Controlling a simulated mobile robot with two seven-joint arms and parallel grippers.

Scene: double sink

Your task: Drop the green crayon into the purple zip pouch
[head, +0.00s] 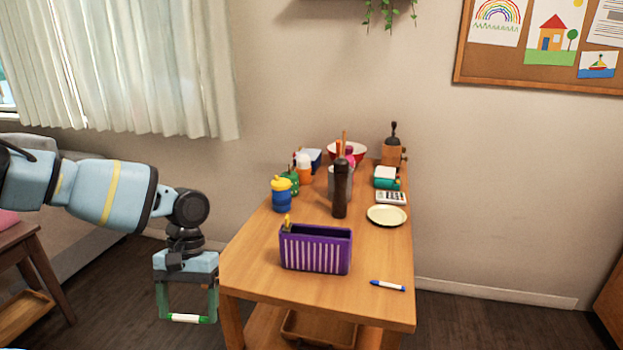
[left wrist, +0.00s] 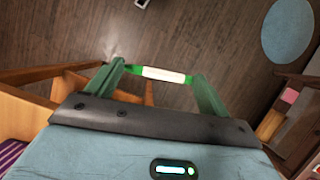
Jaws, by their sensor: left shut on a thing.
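My left gripper (head: 187,318) is shut on the green crayon (head: 185,318), which has a white middle and green ends and lies level across the fingertips. The crayon also shows in the left wrist view (left wrist: 163,74), over the floor. The purple zip pouch (head: 316,250) stands on the table, purple with white stripes, with a yellow-tipped thing sticking up at its left end. Its inside is mostly hidden. The gripper hangs left of the table, apart from the pouch and lower than it. A purple striped corner (left wrist: 12,153) shows in the left wrist view. My right gripper is out of view.
A blue and white marker (head: 388,286) lies right of the pouch on the wooden table (head: 255,285). Behind are a blue cup with a yellow lid (head: 282,195), a dark brown mill (head: 340,190) and a cream plate (head: 387,215). The front left tabletop is clear.

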